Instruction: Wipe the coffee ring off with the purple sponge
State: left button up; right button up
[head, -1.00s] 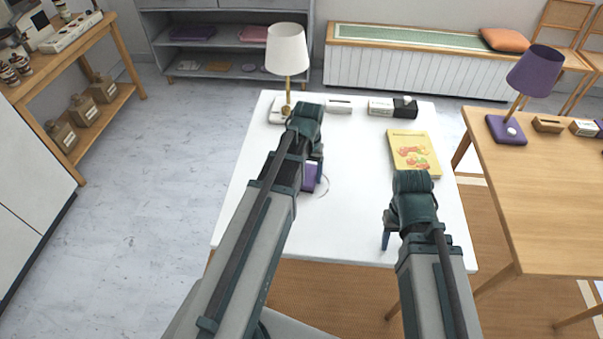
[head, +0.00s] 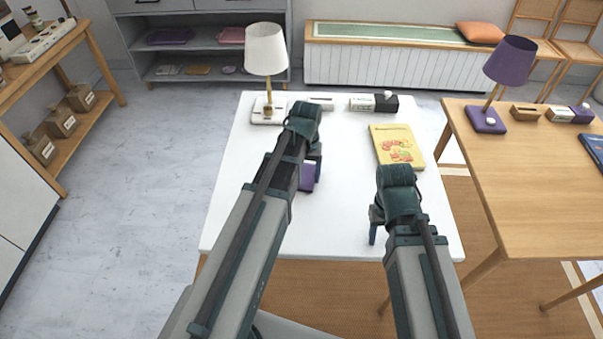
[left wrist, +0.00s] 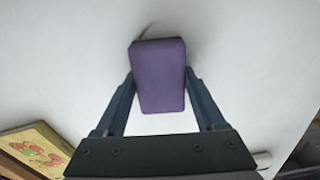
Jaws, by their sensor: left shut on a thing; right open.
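The purple sponge (head: 306,178) is on or just above the white table (head: 340,225), partly hidden behind my left gripper (head: 313,166). In the left wrist view the sponge (left wrist: 159,76) sits between the two fingers of my left gripper (left wrist: 160,90), which are shut on its sides. A faint dark arc of the coffee ring (left wrist: 146,31) shows just past the sponge's far edge in that view. The ring cannot be seen in the head view now. My right gripper (head: 378,224) is open over the table's right part, apart from the sponge.
A yellow book (head: 397,147) lies on the table's right side. A white-shaded lamp (head: 266,52) and several small boxes, one a white box (head: 320,104), line the back edge. A wooden table (head: 530,180) with a purple lamp (head: 510,60) stands right. The table's front is clear.

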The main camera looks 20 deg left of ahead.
pick_arm(q)
jog(key=shift+w+d, duration=0.25)
jog(key=shift+d, duration=0.45)
jog(key=shift+w+d, duration=0.2)
jog(key=shift+d, duration=0.45)
jog(key=shift+s+d+r, duration=0.1)
jog(key=shift+s+d, duration=0.05)
jog(key=shift+s, duration=0.5)
jog(key=shift+s+d, duration=0.1)
jog(key=shift+s, duration=0.55)
pick_arm(e)
jog(key=shift+r, duration=0.1)
pick_arm(q)
jog(key=shift+a, duration=0.15)
jog(key=shift+s+a, duration=0.2)
jog(key=shift+a, duration=0.45)
jog(key=shift+s+a, duration=0.15)
jog(key=shift+a, duration=0.45)
jog(key=shift+s+a, duration=0.1)
jog(key=shift+a, duration=0.15)
jog(key=shift+a, duration=0.1)
jog(key=shift+s+a, duration=0.25)
jog(key=shift+a, duration=0.5)
jog(key=shift+s+a, duration=0.2)
jog(key=shift+a, duration=0.55)
